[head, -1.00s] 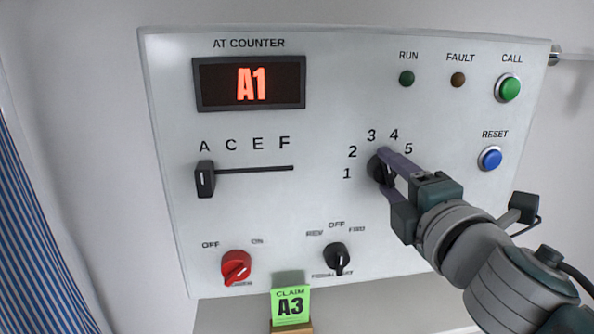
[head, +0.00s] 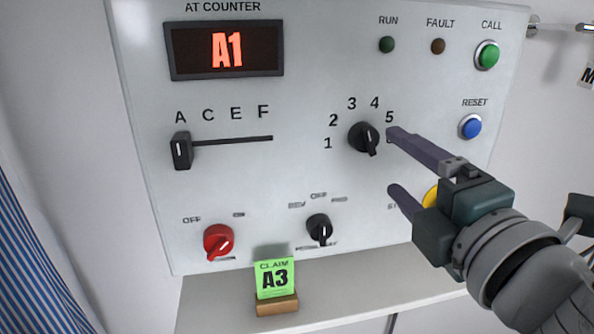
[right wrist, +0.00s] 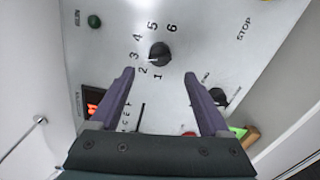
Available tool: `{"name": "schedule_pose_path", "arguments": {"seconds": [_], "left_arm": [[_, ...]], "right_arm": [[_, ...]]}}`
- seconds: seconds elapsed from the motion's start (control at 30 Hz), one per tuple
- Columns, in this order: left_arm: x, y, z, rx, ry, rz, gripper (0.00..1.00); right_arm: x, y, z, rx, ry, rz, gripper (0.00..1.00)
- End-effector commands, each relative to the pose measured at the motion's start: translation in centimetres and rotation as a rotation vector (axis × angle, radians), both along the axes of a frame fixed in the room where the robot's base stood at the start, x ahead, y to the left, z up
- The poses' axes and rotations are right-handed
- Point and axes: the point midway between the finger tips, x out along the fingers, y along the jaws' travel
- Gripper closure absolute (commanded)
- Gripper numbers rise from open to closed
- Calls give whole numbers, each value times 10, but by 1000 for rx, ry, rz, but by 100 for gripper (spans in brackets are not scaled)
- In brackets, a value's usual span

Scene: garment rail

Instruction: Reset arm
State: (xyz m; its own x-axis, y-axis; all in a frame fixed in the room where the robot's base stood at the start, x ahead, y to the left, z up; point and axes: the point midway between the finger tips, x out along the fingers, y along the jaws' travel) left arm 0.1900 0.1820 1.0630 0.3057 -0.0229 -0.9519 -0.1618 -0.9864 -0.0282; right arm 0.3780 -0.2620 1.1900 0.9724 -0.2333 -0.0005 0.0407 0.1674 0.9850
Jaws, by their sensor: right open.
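My right gripper (head: 393,162) is open and empty, in front of the right half of the control panel (head: 290,180). It stands to the right of the black numbered knob (head: 364,138) and apart from it. In the right wrist view the knob (right wrist: 159,54) lies ahead of the two open fingers (right wrist: 160,74), with the digits 1 to 6 around it. In the head view the gripper hides the digit 6 and part of a yellow button (head: 430,196). My left gripper is not in view.
The display (head: 226,49) reads A1. A letter slider (head: 181,150) stands at A. A red knob (head: 218,241), a black mode knob (head: 319,229), a green button (head: 487,55) and a blue button (head: 470,126) are on the panel. A green claim card (head: 274,278) reading A3 stands on the shelf (head: 350,285).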

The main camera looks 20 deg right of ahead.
Motion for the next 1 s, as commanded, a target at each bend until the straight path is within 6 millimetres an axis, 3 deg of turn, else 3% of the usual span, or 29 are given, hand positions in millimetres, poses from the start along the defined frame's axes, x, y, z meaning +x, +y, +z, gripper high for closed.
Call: {"name": "schedule_pose_path", "arguments": {"seconds": [0.2, 0.77, 0.87, 1.0], "left_arm": [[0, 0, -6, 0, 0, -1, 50], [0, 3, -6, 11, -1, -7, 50], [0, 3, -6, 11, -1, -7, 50], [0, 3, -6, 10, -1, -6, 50]], "right_arm": [[-17, 4, -1, -1, 0, 0, 20], [-19, 2, 0, 27, 0, -14, 20], [-25, -11, -5, 166, 10, -87, 20], [-48, -27, -36, 584, 91, -282, 20]]}}
